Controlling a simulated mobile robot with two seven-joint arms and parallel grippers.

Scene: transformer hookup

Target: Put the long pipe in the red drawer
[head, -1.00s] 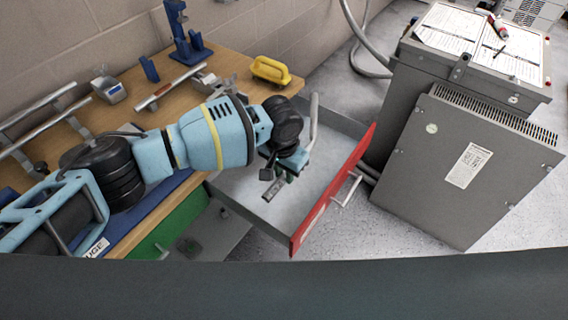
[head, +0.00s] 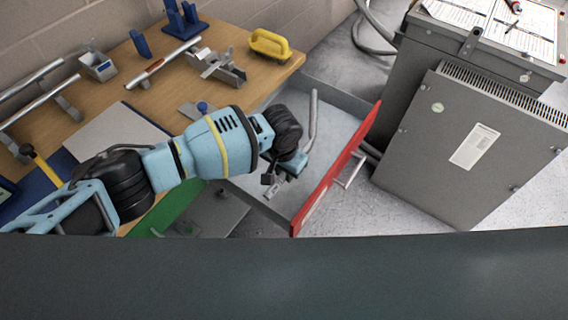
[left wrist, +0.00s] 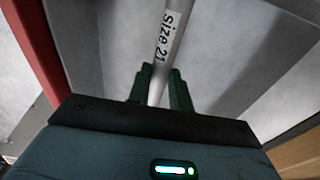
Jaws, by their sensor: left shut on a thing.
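The long pipe (head: 313,122) is a grey tube, bent near its visible lower part in the head view. The left wrist view shows a pipe length (left wrist: 172,40) with a "Size 21" label. My left gripper (head: 281,180) is shut on it; its green fingers (left wrist: 158,82) close around the tube. The red drawer (head: 335,172) stands open with a red front, silver handle and pale grey inside. The gripper and pipe are over its open interior, near the red front. My wrist hides part of the pipe and drawer. My right gripper is not in view.
A large grey cabinet (head: 465,150) stands right of the drawer, with papers on top.

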